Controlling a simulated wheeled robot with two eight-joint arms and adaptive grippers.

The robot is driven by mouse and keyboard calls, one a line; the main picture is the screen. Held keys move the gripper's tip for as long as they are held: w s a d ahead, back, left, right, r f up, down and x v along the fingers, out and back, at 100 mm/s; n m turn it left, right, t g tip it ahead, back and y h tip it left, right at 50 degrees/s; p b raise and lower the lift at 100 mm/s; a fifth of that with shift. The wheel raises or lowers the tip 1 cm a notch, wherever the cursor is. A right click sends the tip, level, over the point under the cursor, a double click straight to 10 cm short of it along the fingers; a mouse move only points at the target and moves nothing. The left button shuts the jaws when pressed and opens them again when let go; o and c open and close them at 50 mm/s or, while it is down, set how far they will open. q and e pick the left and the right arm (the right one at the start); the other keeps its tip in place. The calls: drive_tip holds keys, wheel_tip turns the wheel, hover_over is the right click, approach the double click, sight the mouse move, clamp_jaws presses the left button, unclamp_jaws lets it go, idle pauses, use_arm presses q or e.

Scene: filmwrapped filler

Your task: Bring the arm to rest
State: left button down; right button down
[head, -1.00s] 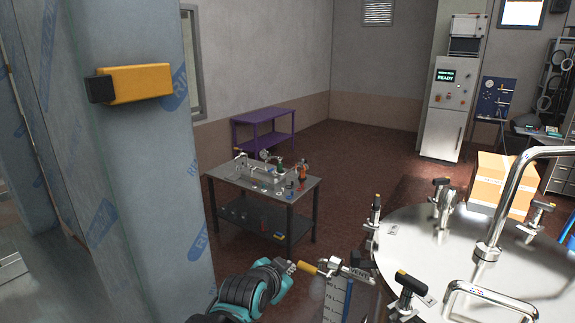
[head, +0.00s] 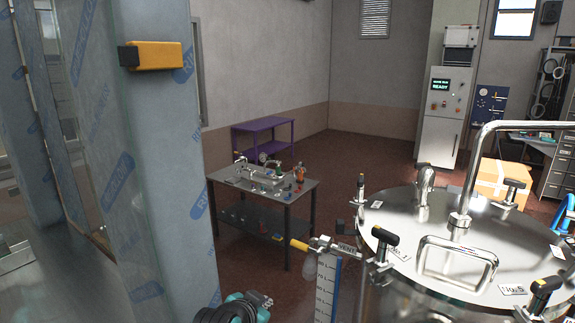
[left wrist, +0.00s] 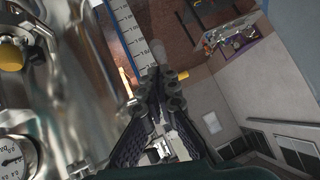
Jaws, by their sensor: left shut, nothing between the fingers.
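My left gripper (head: 262,300) shows at the bottom edge of the head view, mostly cut off by the frame. It is below and to the left of a small valve with a yellow handle (head: 298,244), apart from it in the picture. In the left wrist view the dark fingers of my left gripper (left wrist: 165,84) are together, with nothing seen between them. My right gripper is in neither view.
A steel tank (head: 425,262) with clamps and a raised handle stands at the right, a measuring strip (head: 325,288) on its near left. A wrapped column (head: 150,180) stands left. A bench (head: 305,187) with equipment stands behind. A pressure gauge (left wrist: 14,158) is close in the wrist view.

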use_arm(q)
drive_tip(key=s+a+f+n+g+y+b, duration=0.1)
drive_tip(key=s+a+f+b, duration=0.3)
drive_tip(key=f, duration=0.5)
drive_tip(key=s+a+f+n+g+y+b, duration=0.1)
drive_tip(key=s+a+f+n+b, duration=0.2)
drive_tip(key=s+f+b, duration=0.4)
drive_tip(key=s+a+f+n+g+y+b, duration=0.1)
drive_tip(key=s+a+f+n+b, duration=0.2)
drive_tip(key=f, duration=0.9)
drive_tip(key=s+a+b, duration=0.2)
drive_tip(key=s, duration=0.1)
drive_tip(key=shift+s+a, duration=0.15)
drive_tip(key=shift+s, duration=0.2)
idle(4.5)
